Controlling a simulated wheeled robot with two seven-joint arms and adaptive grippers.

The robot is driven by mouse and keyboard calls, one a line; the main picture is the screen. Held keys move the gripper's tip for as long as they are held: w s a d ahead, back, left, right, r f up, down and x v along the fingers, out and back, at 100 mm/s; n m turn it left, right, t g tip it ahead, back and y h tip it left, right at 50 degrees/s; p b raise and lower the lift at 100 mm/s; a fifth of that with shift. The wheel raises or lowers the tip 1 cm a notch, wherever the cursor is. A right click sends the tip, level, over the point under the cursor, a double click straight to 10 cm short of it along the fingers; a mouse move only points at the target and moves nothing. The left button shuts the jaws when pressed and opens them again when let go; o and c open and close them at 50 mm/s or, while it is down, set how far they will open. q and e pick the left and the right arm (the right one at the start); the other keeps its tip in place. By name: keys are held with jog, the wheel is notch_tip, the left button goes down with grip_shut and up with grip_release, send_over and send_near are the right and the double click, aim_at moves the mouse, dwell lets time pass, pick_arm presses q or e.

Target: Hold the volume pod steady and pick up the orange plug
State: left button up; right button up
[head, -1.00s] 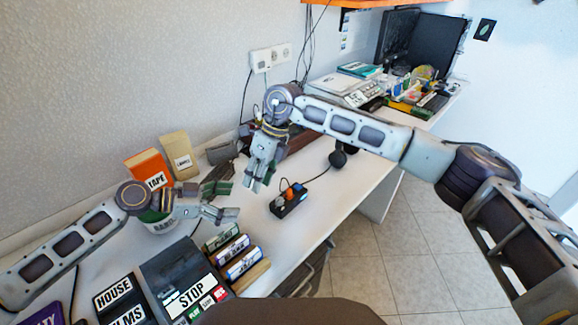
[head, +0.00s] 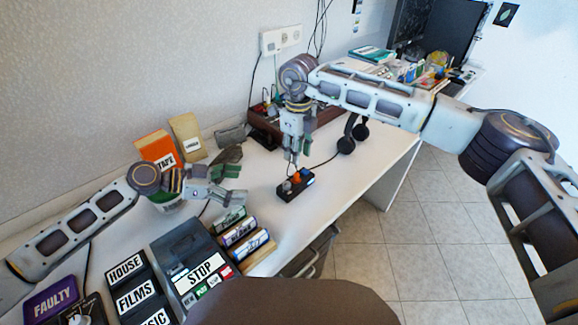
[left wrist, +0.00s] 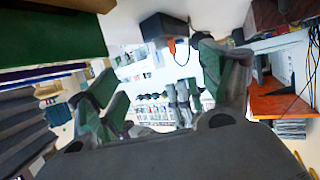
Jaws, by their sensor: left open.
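The black volume pod (head: 306,184) lies on the white desk. The orange plug (head: 297,177) stands up from it, with a grey knob (head: 287,186) beside it. In the left wrist view the pod (left wrist: 158,24) shows at the top, with the orange plug (left wrist: 171,45) at its edge. My left gripper (head: 238,183) is open and empty, to the left of the pod and apart from it; its green-padded fingers (left wrist: 160,85) are spread in the left wrist view. My right gripper (head: 291,160) points down just above the plug. Its finger gap and any contact are unclear.
Labelled cases (head: 240,232) and a dark box (head: 187,265) stand at front left. An orange box (head: 157,150) stands at back left. The desk right of the pod is clear.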

aim_at(283, 186)
pick_arm(q)
jog(key=shift+d, duration=0.1)
jog(key=shift+x, duration=6.75)
jog(key=c, duration=1.2)
